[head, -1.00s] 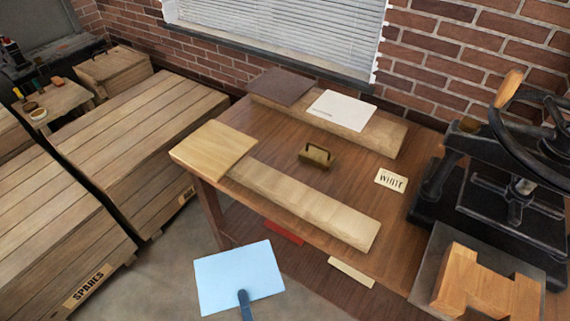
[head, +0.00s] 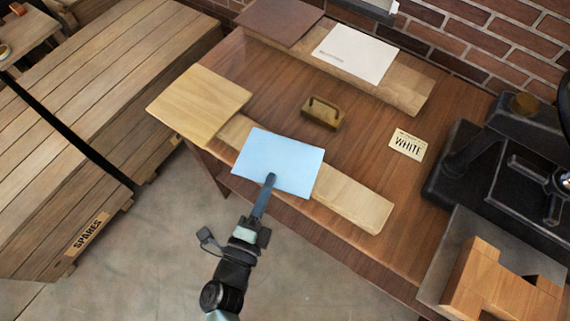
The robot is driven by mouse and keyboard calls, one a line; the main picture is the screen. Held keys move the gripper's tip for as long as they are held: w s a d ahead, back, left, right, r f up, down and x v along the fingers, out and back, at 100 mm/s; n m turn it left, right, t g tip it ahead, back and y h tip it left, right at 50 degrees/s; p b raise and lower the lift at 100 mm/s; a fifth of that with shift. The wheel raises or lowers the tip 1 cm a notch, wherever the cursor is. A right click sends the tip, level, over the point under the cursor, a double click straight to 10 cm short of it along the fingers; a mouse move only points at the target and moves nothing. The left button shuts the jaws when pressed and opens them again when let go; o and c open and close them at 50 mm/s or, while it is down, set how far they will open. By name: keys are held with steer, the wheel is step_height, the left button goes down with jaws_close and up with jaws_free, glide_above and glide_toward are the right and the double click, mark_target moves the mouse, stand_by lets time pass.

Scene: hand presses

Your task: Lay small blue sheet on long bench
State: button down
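The small blue sheet (head: 283,155) is a light blue rectangle, held flat at the end of my gripper (head: 270,182). My gripper is shut on the sheet's near edge. In the picture the sheet overlaps the middle of a long pale wooden board (head: 350,200) along the front of the brown table (head: 365,155). I cannot tell whether it touches the board or hovers above it. Which surface is the long bench is not marked in view.
A square wooden board (head: 200,100) lies at the board's left end. A black press (head: 480,165) stands right. SPARES crates (head: 110,110) stand left.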

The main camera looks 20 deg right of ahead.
mark_target(285, 171)
steer(key=d+m+g+h, duration=0.1)
steer(key=w+d+r+m+g+h, duration=0.1)
steer(key=d, duration=0.1)
steer(key=w+d+g, duration=0.1)
steer(key=shift+w+d+r+m+h, duration=0.15)
steer(key=shift+d+r+m+h, duration=0.05)
steer(key=shift+r+m+h, duration=0.2)
step_height(285, 171, down, 7)
steer(key=b, duration=0.6)
steer(key=shift+r, duration=0.15)
